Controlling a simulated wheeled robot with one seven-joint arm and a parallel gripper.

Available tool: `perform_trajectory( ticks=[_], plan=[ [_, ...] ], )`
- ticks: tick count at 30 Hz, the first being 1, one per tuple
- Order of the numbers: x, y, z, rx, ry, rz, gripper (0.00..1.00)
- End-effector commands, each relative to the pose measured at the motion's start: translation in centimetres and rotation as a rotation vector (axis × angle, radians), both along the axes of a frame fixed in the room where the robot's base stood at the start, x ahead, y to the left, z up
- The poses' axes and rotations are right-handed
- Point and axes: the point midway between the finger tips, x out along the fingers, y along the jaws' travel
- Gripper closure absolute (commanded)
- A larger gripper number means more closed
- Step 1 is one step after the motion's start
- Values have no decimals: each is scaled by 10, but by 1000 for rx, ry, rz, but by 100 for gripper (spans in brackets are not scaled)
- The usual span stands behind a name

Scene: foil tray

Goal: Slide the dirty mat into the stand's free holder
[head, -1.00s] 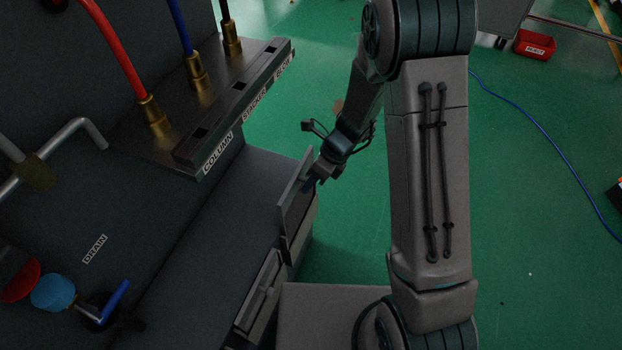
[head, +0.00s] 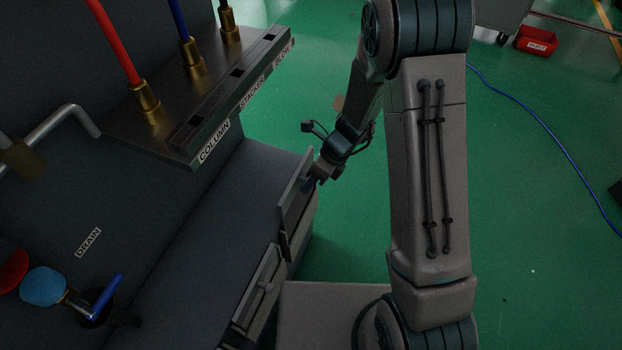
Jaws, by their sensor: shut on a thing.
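My gripper (head: 310,184) is at the middle of the head view, against the outer face of an upright grey panel (head: 294,192). The panel looks like a drawer front on the side of the dark bench. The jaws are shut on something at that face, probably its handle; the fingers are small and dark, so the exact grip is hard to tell. I cannot make out a dirty mat, a stand or a free holder.
A lower drawer front with a handle (head: 264,287) is beneath. The dark bench (head: 215,215) carries a ledge with red, blue and black hoses and a blue-handled drain valve (head: 105,298). Green floor (head: 540,220) is open to the right, crossed by a blue cable; a red bin (head: 535,40) stands far back.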

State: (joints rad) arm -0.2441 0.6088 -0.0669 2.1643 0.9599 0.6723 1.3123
Motion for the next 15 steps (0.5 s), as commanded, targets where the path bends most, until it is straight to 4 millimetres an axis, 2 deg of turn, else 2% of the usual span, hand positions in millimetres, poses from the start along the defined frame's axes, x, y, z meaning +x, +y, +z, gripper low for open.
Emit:
perform_trajectory(
  ticks=[15],
  plan=[
    [0,0,-40,-1,1,-1,100]
  ],
)
